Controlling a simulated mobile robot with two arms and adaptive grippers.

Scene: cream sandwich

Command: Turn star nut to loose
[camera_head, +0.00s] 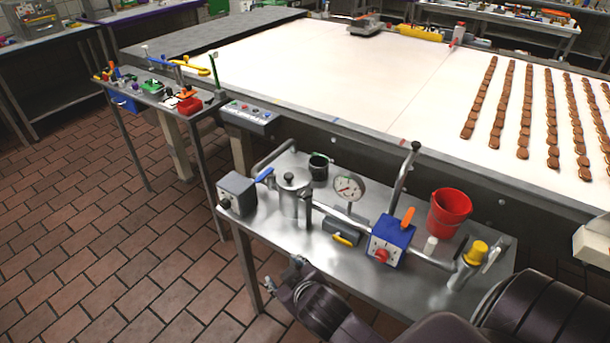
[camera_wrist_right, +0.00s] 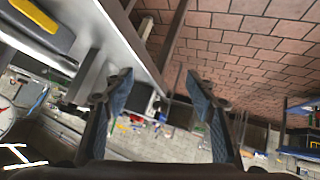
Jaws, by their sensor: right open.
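I cannot make out for certain which part is the star nut. On the steel table (camera_head: 285,240) in the head view, a pipe assembly carries a lidded metal pot (camera_head: 294,196), a dial gauge (camera_head: 349,188), a blue box (camera_head: 390,241) with a red knob (camera_head: 381,256), and a yellow-capped fitting (camera_head: 479,249). My right gripper (camera_head: 283,274) is at the table's front edge, apart from these parts. In the right wrist view, its blue-padded fingers (camera_wrist_right: 163,92) are spread with nothing between them. My left gripper is not in view.
A red bucket (camera_head: 449,213) and a dark cup (camera_head: 318,166) stand on the steel table. A grey box (camera_head: 237,193) is at its left end. A wide conveyor (camera_head: 330,85) with rows of brown biscuits runs behind. The tiled floor (camera_head: 90,235) is clear at left.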

